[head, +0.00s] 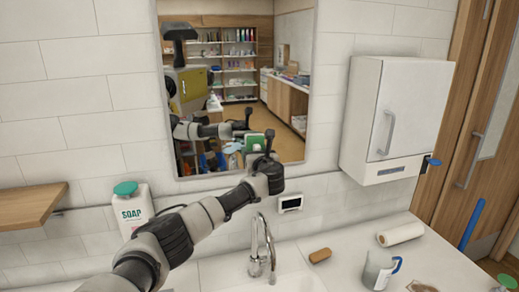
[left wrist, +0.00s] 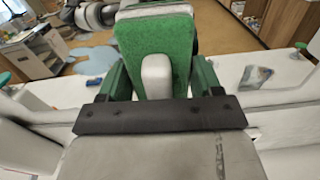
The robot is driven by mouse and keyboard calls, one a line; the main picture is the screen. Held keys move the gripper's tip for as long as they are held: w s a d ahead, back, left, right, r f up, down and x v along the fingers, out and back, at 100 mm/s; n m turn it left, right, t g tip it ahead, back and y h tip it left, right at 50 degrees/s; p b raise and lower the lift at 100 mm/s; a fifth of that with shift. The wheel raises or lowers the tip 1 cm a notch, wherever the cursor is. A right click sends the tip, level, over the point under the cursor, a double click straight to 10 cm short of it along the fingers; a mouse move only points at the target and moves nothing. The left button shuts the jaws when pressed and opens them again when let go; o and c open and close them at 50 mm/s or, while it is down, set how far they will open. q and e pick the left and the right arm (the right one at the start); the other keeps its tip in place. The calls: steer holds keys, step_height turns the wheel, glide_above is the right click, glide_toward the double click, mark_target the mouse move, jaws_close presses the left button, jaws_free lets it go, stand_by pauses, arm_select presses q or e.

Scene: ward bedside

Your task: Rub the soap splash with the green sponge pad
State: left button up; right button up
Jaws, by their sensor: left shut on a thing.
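My left gripper (head: 263,158) is shut on the green sponge pad (left wrist: 152,75) and holds it up at the lower part of the wall mirror (head: 310,70). The left wrist view shows the pad's green face and a pale block between the fingers. In the head view a green patch shows by the fingertips; I cannot tell whether it is the pad or its reflection. I cannot tell whether the pad touches the mirror. My right gripper is not in view.
A tap (head: 265,245) and sink are below my arm. A white cabinet (head: 395,115) hangs at right.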

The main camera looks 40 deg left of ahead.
mark_target(223, 153)
arm_select(q)
steer(key=shift+s+a+r, duration=0.1)
steer(key=shift+s+a, duration=0.95)
steer(key=shift+s, duration=0.25)
steer(key=shift+s+a, duration=1)
steer(key=shift+s, duration=0.25)
steer(key=shift+s+a, duration=1.1)
steer(key=shift+s, duration=0.25)
steer(key=shift+d, duration=0.15)
steer(key=shift+s+d, duration=0.4)
steer(key=shift+d, duration=0.1)
steer(key=shift+v, duration=2.15)
steer(key=shift+d, duration=0.1)
